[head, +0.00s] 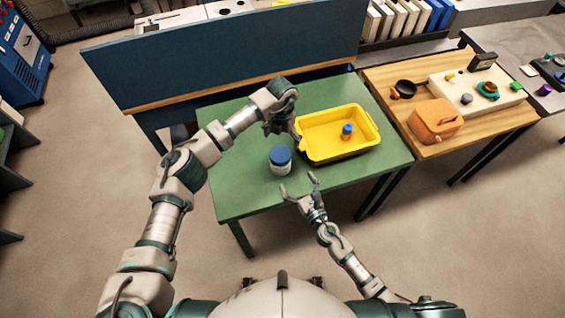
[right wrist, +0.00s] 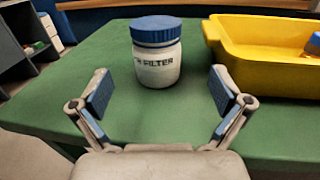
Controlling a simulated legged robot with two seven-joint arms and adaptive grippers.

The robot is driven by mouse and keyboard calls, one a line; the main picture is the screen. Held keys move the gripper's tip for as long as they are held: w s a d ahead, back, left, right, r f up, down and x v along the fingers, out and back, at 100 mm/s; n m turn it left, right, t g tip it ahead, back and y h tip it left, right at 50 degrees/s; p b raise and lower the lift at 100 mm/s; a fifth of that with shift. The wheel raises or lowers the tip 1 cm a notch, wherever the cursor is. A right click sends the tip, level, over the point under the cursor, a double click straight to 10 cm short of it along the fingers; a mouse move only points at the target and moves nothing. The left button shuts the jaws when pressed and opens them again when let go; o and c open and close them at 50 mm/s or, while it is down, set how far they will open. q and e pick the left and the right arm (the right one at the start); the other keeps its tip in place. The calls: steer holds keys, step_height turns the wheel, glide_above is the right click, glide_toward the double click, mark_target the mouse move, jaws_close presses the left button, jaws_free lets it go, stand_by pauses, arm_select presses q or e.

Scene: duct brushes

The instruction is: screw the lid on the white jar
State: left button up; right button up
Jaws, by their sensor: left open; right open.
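The white jar (head: 280,169) stands upright on the green table, left of the yellow tray. A blue lid (head: 280,155) sits level on its mouth; I cannot tell how tight it is. My right gripper (head: 299,182) is open and empty in front of the jar. In its wrist view the jar stands beyond and between the spread fingers, untouched. My left gripper (head: 282,134) is open, above and behind the jar, near the tray's left edge.
The yellow tray (head: 313,156) holds a small orange container with a blue top (head: 346,131). The green table (head: 240,192) is clear to the left of the jar. A blue panel (head: 220,55) stands behind. A wooden table (head: 430,150) with an orange case (head: 436,122) is at right.

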mark_target(286, 164)
arm_select(q)
steer(key=shift+a, duration=0.45)
arm_select(e)
steer(key=x, duration=0.9)
steer(key=shift+w+a, duration=0.15)
steer(key=shift+a, duration=0.25)
arm_select(q)
steer(key=shift+d, duration=0.45)
arm_select(e)
steer(key=shift+w, duration=0.6)
arm_select(q)
steer(key=shift+a, duration=0.1)
